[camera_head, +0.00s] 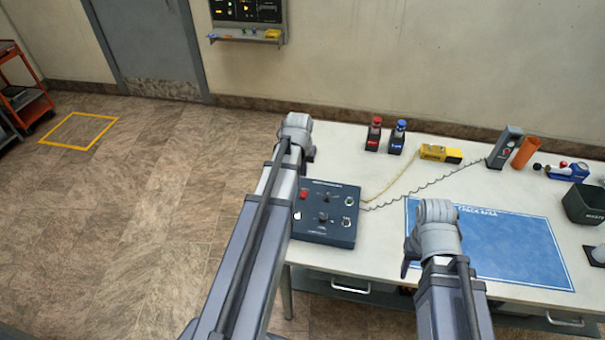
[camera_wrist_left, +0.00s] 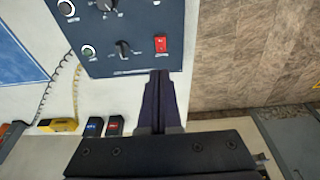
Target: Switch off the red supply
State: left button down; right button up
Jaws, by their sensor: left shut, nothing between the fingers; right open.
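A dark blue control box (camera_head: 328,228) lies on the white table, with its red supply switch (camera_head: 304,195) near the back left corner. In the left wrist view the box (camera_wrist_left: 105,30) fills the upper middle and the red switch (camera_wrist_left: 160,44) shows clearly, lit or bright red. My left gripper (camera_wrist_left: 160,74) is shut and empty, its tips by the box's edge just short of the red switch; contact cannot be told. My right gripper (camera_head: 408,264) is open over the blue mat's left edge, mostly hidden behind its own wrist.
Red (camera_head: 374,135) and blue (camera_head: 397,137) capped blocks stand behind the box. A yellow device (camera_head: 441,153) and a grey handset (camera_head: 504,147) have cords leading to the box. A blue mat (camera_head: 520,250) lies right of it. An orange cylinder (camera_head: 525,152) stands at the back right.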

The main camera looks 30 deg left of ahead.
aim_at(304, 196)
pick_arm(q)
jog(key=b+x, duration=0.6)
jog(key=x, duration=0.1)
jog(key=s+b+x, duration=0.1)
jog(key=b+x, duration=0.3)
jog(key=shift+d+f, duration=0.2)
jog(key=shift+s+f+b, duration=0.1)
jog(key=shift+f+b, duration=0.15)
jog(key=shift+b, duration=0.1)
jog(key=shift+s+f, duration=0.1)
jog(key=shift+f, duration=0.15)
jog(key=shift+r, duration=0.1)
jog(key=shift+w+a+r, duration=0.15)
jog(key=shift+w+r, duration=0.1)
jog(key=shift+w, duration=0.5)
jog(key=shift+r, duration=0.1)
